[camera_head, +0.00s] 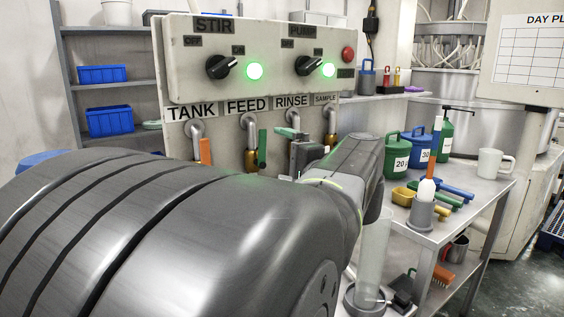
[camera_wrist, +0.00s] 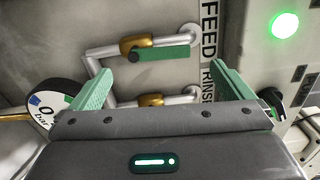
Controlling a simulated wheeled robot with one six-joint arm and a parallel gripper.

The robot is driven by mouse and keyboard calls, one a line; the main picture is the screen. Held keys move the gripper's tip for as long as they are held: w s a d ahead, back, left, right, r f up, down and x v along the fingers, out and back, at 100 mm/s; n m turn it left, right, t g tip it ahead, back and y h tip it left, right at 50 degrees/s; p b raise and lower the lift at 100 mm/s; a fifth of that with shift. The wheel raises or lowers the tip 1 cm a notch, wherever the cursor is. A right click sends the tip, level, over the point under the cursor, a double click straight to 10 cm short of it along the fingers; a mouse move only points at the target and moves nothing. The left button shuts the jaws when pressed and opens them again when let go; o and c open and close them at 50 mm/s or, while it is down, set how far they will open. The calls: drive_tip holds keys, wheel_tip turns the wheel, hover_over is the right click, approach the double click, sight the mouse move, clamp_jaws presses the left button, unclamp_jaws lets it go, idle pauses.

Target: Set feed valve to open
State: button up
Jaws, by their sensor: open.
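The feed valve has a green lever (camera_head: 262,148) below the FEED label (camera_head: 248,106). In the wrist view the feed lever (camera_wrist: 160,54) lies roughly along its pipe, beside a brass body (camera_wrist: 140,44). My gripper (camera_wrist: 163,84) is open, its two green fingers spread wide with nothing between them in its grip. The feed valve shows beyond the fingertips, and I see no contact. A second brass body (camera_wrist: 150,100) shows nearer the palm, partly hidden. In the head view my gripper (camera_head: 291,140) is in front of the rinse pipe, right of the feed lever.
The tank valve's orange lever (camera_head: 206,152) hangs left of feed. The sample pipe (camera_head: 330,122) is at the right. A round gauge (camera_wrist: 50,110) sits near the left finger. The switch panel (camera_head: 285,65) is above, with two lit green lamps. A bench (camera_head: 480,190) stands right.

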sight(259, 149)
drive_tip(key=shift+v, duration=0.95)
drive_tip(key=shift+a, duration=0.1)
drive_tip(key=x, duration=1.3)
drive_tip(key=shift+b, duration=0.3)
drive_tip(key=shift+w+a, duration=0.15)
drive_tip(key=shift+w, duration=0.2)
drive_tip(key=shift+s, duration=0.1)
